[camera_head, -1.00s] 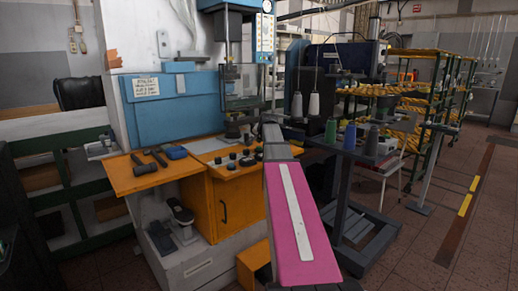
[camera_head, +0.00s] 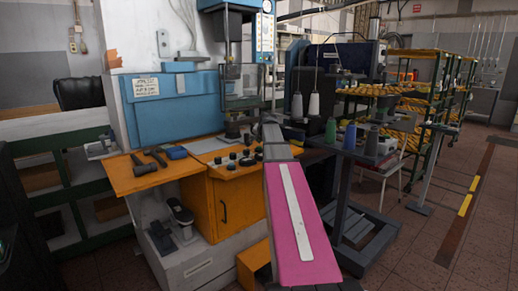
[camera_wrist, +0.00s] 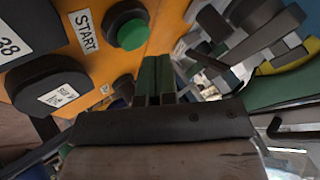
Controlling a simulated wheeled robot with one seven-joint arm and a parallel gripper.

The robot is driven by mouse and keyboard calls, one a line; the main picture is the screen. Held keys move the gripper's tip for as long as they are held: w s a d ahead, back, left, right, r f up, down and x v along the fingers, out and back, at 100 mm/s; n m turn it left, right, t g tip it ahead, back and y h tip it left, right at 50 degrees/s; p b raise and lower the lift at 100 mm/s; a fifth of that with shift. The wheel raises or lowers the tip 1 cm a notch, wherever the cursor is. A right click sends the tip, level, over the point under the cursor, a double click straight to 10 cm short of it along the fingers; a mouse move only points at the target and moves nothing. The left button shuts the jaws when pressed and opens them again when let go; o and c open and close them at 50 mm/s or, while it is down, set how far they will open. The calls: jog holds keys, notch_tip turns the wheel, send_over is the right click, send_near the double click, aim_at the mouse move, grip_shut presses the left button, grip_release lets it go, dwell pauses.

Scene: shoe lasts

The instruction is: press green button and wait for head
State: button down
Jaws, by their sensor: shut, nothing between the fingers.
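A round green button (camera_wrist: 132,34) in a black collar sits on the orange panel, beside a white START label (camera_wrist: 85,30), in the wrist view. In the head view the orange panel (camera_head: 215,172) with black knobs lies left of my arm, below the machine's dark head (camera_head: 233,128).
Black labelled knobs (camera_wrist: 52,88) flank the buttons on the left. Hammers (camera_head: 148,161) lie on the orange shelf. A stand with thread spools (camera_head: 348,137) is right of my arm, with yellow racks (camera_head: 447,75) behind. Floor is open at the right.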

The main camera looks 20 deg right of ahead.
aim_at(260, 147)
jog(key=shift+f, duration=0.1)
dwell(0.3)
jog(key=shift+f, duration=0.3)
jog(key=shift+f, duration=0.5)
dwell(0.8)
jog(key=shift+r, duration=0.9)
jog(key=shift+r, duration=0.15)
jog(key=shift+r, duration=2.4)
jog(key=shift+s, duration=0.1)
